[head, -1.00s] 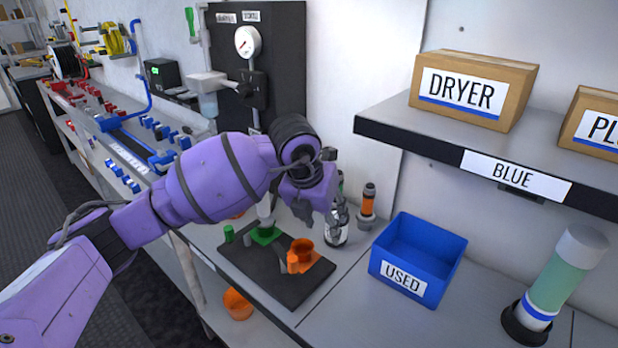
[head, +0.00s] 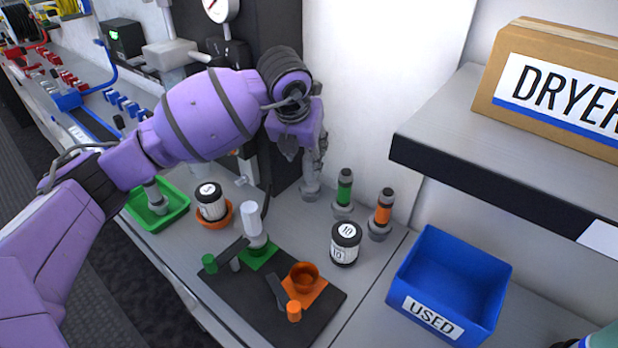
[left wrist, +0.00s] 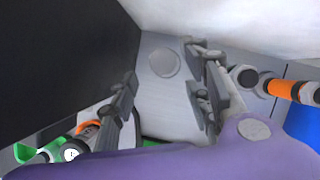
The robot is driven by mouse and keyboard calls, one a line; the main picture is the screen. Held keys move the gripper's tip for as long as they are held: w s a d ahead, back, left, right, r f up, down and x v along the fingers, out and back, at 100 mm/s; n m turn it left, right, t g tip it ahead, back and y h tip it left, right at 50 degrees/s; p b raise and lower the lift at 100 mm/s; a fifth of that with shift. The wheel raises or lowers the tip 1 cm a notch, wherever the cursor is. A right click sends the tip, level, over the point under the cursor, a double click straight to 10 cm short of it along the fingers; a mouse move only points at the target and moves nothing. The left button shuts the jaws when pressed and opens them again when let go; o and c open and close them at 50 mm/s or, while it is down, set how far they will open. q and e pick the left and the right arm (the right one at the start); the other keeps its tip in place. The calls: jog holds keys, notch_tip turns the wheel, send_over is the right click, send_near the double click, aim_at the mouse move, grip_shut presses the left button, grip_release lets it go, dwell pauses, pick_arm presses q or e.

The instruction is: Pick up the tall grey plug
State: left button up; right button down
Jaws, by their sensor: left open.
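The tall grey plug (head: 310,188) stands upright on the bench against the dark panel, left of a green-banded plug. Its upper part is partly hidden by my left gripper (head: 306,152), which is right above it with fingers pointing down. In the left wrist view the left gripper (left wrist: 160,98) has its fingers apart. A round grey disc (left wrist: 163,62) shows between them; it may be the plug's end, but I cannot tell for sure. I cannot see whether a finger touches the plug. My right gripper is not in view.
The green-banded plug (head: 344,190) and an orange-banded plug (head: 383,212) stand close on the right. A black-lidded jar (head: 345,245), a dark mat (head: 245,300) with fittings and a blue USED bin (head: 487,285) are nearer. A shelf (head: 450,160) overhangs at right.

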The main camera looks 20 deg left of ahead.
aim_at(309, 167)
pick_arm(q)
jog(key=x, duration=0.6)
jog(key=shift+d, duration=0.2)
grip_shut()
